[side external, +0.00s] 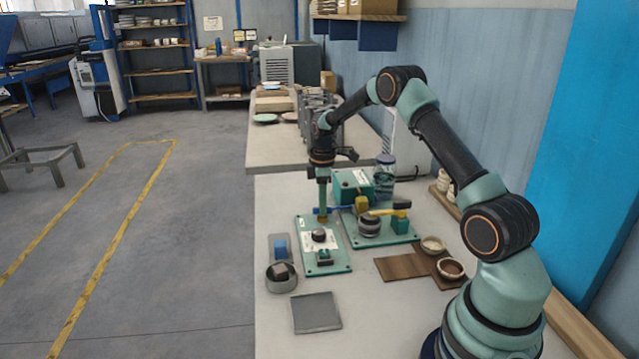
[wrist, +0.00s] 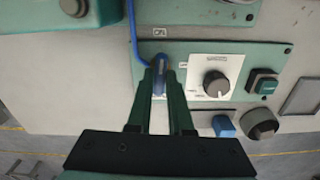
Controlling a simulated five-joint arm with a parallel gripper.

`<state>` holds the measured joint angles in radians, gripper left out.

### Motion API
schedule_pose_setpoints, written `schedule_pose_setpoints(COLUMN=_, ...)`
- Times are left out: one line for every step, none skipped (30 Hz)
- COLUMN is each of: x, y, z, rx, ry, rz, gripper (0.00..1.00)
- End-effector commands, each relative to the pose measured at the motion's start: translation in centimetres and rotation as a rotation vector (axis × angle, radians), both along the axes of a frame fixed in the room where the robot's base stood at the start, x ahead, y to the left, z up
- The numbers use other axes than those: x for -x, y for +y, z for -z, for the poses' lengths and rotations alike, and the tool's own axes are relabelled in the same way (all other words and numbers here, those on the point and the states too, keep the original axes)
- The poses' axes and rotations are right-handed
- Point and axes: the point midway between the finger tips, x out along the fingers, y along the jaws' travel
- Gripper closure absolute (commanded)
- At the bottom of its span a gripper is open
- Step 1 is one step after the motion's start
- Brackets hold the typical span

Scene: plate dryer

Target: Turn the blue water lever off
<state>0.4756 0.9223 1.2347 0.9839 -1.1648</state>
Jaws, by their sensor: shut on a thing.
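The blue lever (wrist: 160,84) sits at the end of a green panel (wrist: 205,58) in the wrist view, next to a white plate with a black knob. In the side view the blue lever (side external: 332,209) lies low and level above a brass-coloured fitting (side external: 322,218). My gripper (wrist: 161,72) has its two green fingers on either side of the lever, closed on it. In the side view my gripper (side external: 322,205) points straight down at the lever and hides part of it.
A black knob (side external: 319,235) and a green button block (side external: 324,256) stand on the same panel. A second panel with a yellow handle (side external: 383,212) is close on the right. A grey cup (side external: 281,276) and a grey square tray (side external: 315,312) lie nearer the front.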

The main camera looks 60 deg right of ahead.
Motion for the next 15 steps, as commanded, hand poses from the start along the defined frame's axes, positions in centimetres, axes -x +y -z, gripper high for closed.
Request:
schedule_pose_setpoints(x=0.03, y=0.04, z=-0.05, rx=-0.002, ry=0.003, rz=0.029, gripper=1.00)
schedule_pose_setpoints(x=0.03, y=0.04, z=-0.05, rx=-0.002, ry=0.003, rz=0.050, gripper=1.00)
schedule_pose_setpoints(x=0.03, y=0.04, z=-0.06, rx=-0.002, ry=0.003, rz=0.080, gripper=1.00)
schedule_pose_setpoints(x=0.03, y=0.04, z=-0.06, rx=-0.002, ry=0.003, rz=0.104, gripper=1.00)
schedule_pose_setpoints(x=0.03, y=0.04, z=-0.06, rx=-0.002, ry=0.003, rz=0.129, gripper=1.00)
schedule_pose_setpoints(x=0.04, y=0.03, z=-0.06, rx=-0.002, ry=0.003, rz=0.165, gripper=1.00)
schedule_pose_setpoints(x=0.04, y=0.03, z=-0.07, rx=-0.002, ry=0.003, rz=0.192, gripper=1.00)
schedule_pose_setpoints(x=0.04, y=0.03, z=-0.06, rx=-0.002, ry=0.003, rz=0.221, gripper=1.00)
schedule_pose_setpoints(x=0.04, y=0.03, z=-0.07, rx=-0.001, ry=0.003, rz=0.259, gripper=1.00)
schedule_pose_setpoints(x=0.04, y=0.03, z=-0.07, rx=-0.001, ry=0.003, rz=0.287, gripper=1.00)
schedule_pose_setpoints(x=0.04, y=0.03, z=-0.07, rx=0.000, ry=0.003, rz=0.316, gripper=1.00)
schedule_pose_setpoints(x=0.04, y=0.03, z=-0.07, rx=0.000, ry=0.003, rz=0.354, gripper=1.00)
schedule_pose_setpoints(x=0.04, y=0.03, z=-0.07, rx=0.000, ry=0.003, rz=0.382, gripper=1.00)
schedule_pose_setpoints(x=0.04, y=0.03, z=-0.08, rx=-0.001, ry=0.003, rz=0.411, gripper=1.00)
schedule_pose_setpoints(x=0.04, y=0.03, z=-0.08, rx=-0.001, ry=0.003, rz=0.449, gripper=1.00)
